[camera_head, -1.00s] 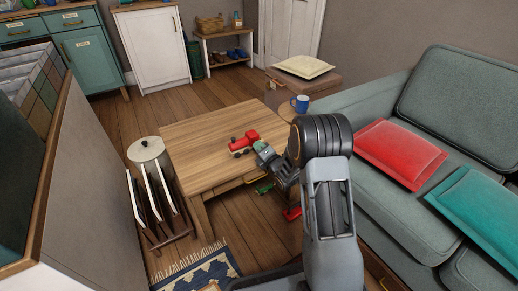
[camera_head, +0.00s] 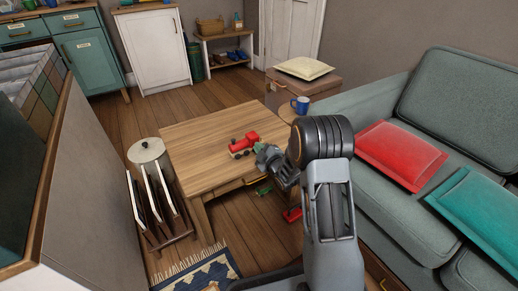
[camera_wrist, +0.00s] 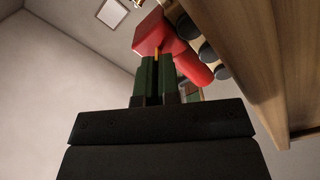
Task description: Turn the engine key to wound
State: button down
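The toy engine (camera_head: 244,145), red with dark wheels, stands on the wooden table near its right side. It also shows in the wrist view (camera_wrist: 165,38), seen tilted beyond the fingertips. My gripper (camera_head: 262,153) is at the engine's near right end. In the wrist view my gripper's green fingers (camera_wrist: 157,62) are close together, with a thin yellow-orange key (camera_wrist: 157,52) between their tips. They look shut on it. Most of the key is hidden by the fingers, and its turn angle cannot be read.
The table (camera_head: 195,155) is otherwise bare. Its edge runs close beside the engine in the wrist view (camera_wrist: 245,60). A sofa (camera_head: 345,105) with red and teal cushions is at right. A rack (camera_head: 160,210) and pot stand at left. Small green and red objects lie on the floor.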

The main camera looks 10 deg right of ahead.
jog(key=m, duration=0.7)
jog(key=shift+d+r, duration=0.1)
jog(key=m, duration=0.4)
jog(key=shift+d, duration=0.1)
jog(key=m+p, duration=0.1)
jog(key=m, duration=0.2)
jog(key=shift+m, duration=0.3)
jog(key=m, duration=0.3)
jog(key=shift+d+m+p, duration=0.1)
jog(key=shift+m+p, duration=0.2)
jog(key=shift+p, duration=0.05)
jog(key=m+p, duration=0.1)
jog(key=m, duration=0.2)
jog(key=shift+m, duration=0.4)
jog(key=m+p, duration=0.1)
jog(key=m, duration=0.3)
jog(key=shift+w, duration=0.1)
jog(key=shift+f+m+p, duration=0.2)
jog(key=shift+m+p, duration=0.4)
jog(key=shift+m, duration=1)
jog(key=shift+m, duration=0.3)
